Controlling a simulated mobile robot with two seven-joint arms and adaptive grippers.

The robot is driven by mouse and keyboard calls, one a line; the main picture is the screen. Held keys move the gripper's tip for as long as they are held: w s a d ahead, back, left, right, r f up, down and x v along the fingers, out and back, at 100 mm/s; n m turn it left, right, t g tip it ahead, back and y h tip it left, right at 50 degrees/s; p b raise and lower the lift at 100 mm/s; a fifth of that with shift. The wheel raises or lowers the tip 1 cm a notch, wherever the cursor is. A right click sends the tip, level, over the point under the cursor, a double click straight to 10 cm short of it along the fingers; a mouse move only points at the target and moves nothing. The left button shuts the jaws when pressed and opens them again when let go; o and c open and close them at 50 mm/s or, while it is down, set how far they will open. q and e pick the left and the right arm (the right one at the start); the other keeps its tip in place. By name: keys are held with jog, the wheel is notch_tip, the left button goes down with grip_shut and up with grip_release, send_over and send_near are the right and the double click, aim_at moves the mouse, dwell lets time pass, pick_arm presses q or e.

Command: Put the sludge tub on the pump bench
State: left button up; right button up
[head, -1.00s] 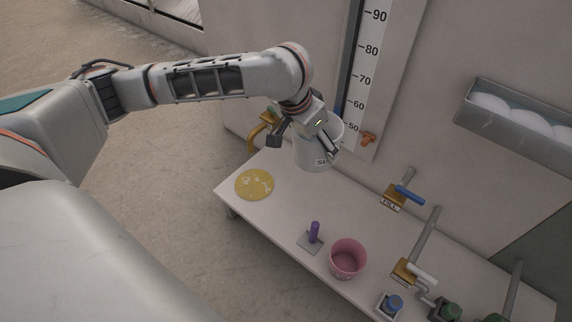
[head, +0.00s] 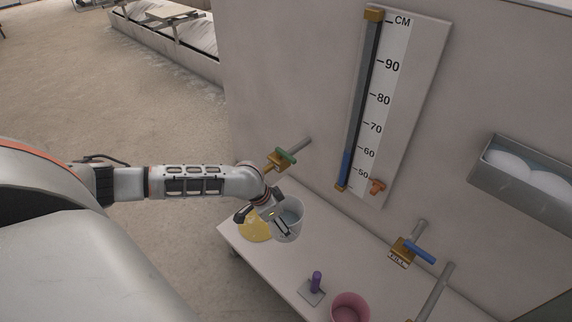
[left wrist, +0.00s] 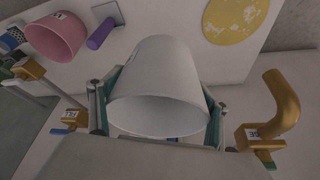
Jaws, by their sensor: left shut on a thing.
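My left gripper (head: 265,219) is shut on a white tub (head: 291,221), with one finger on each side in the left wrist view. The tub (left wrist: 155,75) has a small label near its base. It is over the left end of the pale bench (head: 275,262), beside the yellow speckled disc (head: 252,229), partly covering it in the head view. I cannot tell whether the tub's base touches the bench. My right gripper is not in view.
A purple peg (head: 316,281) and a pink bucket (head: 349,308) stand farther right on the bench. Taps with green (head: 286,154) and blue (head: 420,252) handles stick out from the wall. A centimetre gauge (head: 385,110) and a tray of white balls (head: 530,170) are on the wall.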

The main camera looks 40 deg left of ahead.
pick_arm(q)
jog(key=f, duration=0.1)
jog(key=f+b, duration=0.1)
jog(key=f, duration=0.3)
jog(key=shift+s, duration=0.4)
notch_tip(320, 180, down, 14)
jog(key=b, duration=0.6)
jog(key=shift+f+b, duration=0.25)
jog(key=shift+b, duration=0.15)
jog(key=shift+w+f, duration=0.2)
jog(key=shift+w+r, duration=0.2)
jog(key=shift+r, duration=0.05)
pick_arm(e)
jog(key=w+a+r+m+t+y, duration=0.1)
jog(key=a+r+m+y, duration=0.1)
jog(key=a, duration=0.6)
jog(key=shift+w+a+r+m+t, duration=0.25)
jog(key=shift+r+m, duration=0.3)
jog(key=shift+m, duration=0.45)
pick_arm(q)
jog(key=shift+f, duration=0.1)
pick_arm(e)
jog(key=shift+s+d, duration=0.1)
